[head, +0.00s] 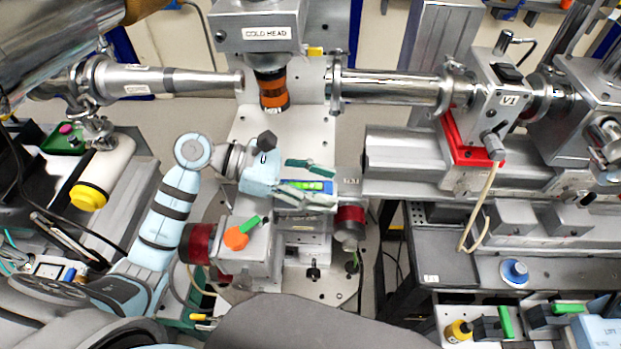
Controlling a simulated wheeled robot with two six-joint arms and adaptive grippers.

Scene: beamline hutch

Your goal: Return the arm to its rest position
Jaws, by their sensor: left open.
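My left arm (160,222), pale blue with dark bands, comes in from the lower left and bends at a round joint. It reaches out over the sample stage at the middle of the head view. My left gripper (322,183) points right, with its two dark green-grey fingers spread apart. A small bright green and blue item (308,185) shows between the fingers from this view. I cannot tell whether the fingers touch it; the gripper is not closed on it. My right gripper is not in view.
The cold head (266,34) with an orange-banded tip hangs just above the gripper. Beam pipes (390,88) run to both sides. A red-ended motor (200,243) and an orange knob (236,239) stand close to the forearm. A yellow-capped cylinder (90,196) lies at left.

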